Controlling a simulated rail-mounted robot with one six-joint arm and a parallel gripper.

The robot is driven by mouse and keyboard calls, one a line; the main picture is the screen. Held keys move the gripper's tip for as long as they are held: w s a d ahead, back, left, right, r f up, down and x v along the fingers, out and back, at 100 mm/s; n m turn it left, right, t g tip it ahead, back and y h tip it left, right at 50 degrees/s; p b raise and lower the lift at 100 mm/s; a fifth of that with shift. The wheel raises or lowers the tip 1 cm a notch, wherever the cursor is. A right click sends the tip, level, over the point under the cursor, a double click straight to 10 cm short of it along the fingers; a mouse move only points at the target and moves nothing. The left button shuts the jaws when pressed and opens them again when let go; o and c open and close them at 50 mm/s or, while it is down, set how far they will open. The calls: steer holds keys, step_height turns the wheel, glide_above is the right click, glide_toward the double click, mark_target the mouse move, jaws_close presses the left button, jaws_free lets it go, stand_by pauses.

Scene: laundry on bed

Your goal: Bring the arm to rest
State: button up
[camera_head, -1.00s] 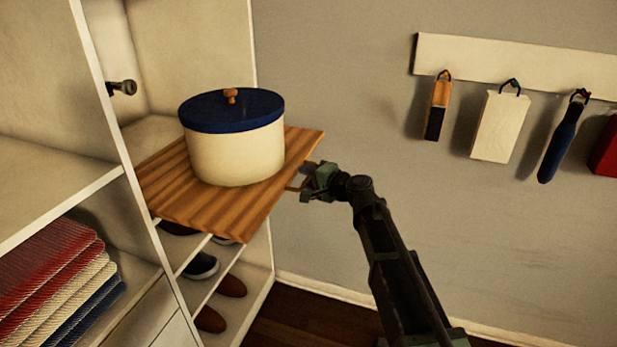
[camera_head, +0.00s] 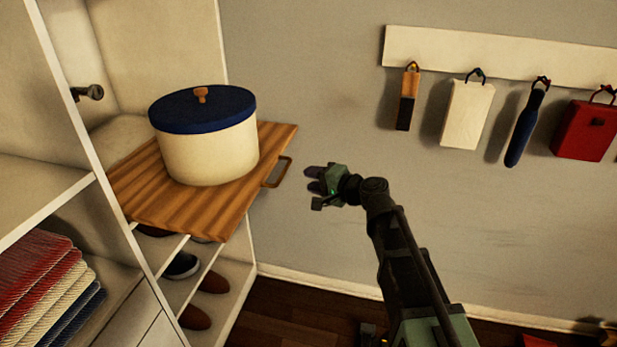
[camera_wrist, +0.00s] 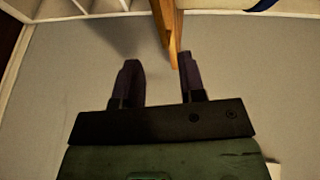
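My gripper (camera_head: 312,180) is in the middle of the head view, in front of the grey wall. It is apart from the handle (camera_head: 277,172) of the wooden pull-out shelf (camera_head: 185,205), to the handle's right. In the wrist view the two dark fingers (camera_wrist: 157,82) stand apart with nothing between their tips. The wooden shelf's edge (camera_wrist: 172,40) shows beyond them. My arm reaches up from the lower right of the head view.
A cream pot with a blue lid (camera_head: 207,150) stands on the pulled-out shelf. The white wardrobe (camera_head: 160,270) holds shoes and folded cloths (camera_head: 45,290). Bags and other things hang from a white wall rack (camera_head: 500,50).

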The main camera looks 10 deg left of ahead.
steer(key=s+d+f+n+g+h+p, duration=0.45)
steer(key=s+d+f+h, duration=0.3)
steer(key=s+d, duration=0.45)
steer(key=s+d+r+g+h+p, duration=0.1)
steer(key=s+d+h+p, duration=0.1)
steer(key=d, duration=0.7)
steer(key=s+d+r+g+h+p, duration=0.1)
steer(key=s+d+h, duration=0.4)
steer(key=d, duration=0.5)
steer(key=shift+s+d+r+p, duration=0.3)
steer(key=shift+s+r+p, duration=0.4)
steer(key=shift+p, duration=0.4)
